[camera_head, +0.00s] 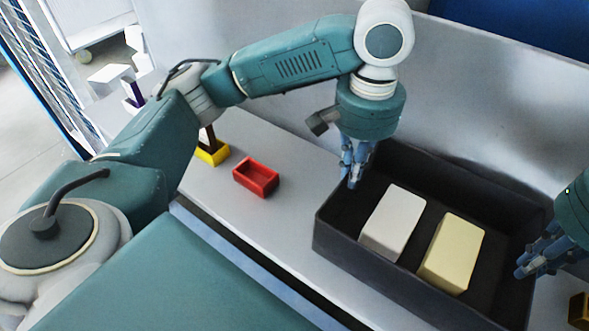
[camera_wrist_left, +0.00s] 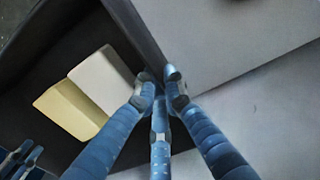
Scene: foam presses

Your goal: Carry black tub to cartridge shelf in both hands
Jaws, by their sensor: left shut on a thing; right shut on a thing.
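The black tub (camera_head: 350,252) stands on the grey counter in the head view, with a white block (camera_head: 394,222) and a pale yellow block (camera_head: 453,254) lying in it. My left gripper (camera_head: 353,178) is shut on the tub's left wall. In the left wrist view, my left gripper (camera_wrist_left: 160,84) has its fingers on both sides of the tub's wall (camera_wrist_left: 136,30). My right gripper (camera_head: 533,268) is shut on the tub's right wall at the right of the head view. Its fingers partly hide that wall.
A red open box (camera_head: 256,177) and a yellow holder (camera_head: 212,152) stand on the grey counter (camera_head: 290,215) left of the tub. A yellow item (camera_head: 579,310) is at the right edge. A grey back wall (camera_head: 480,95) rises behind the tub.

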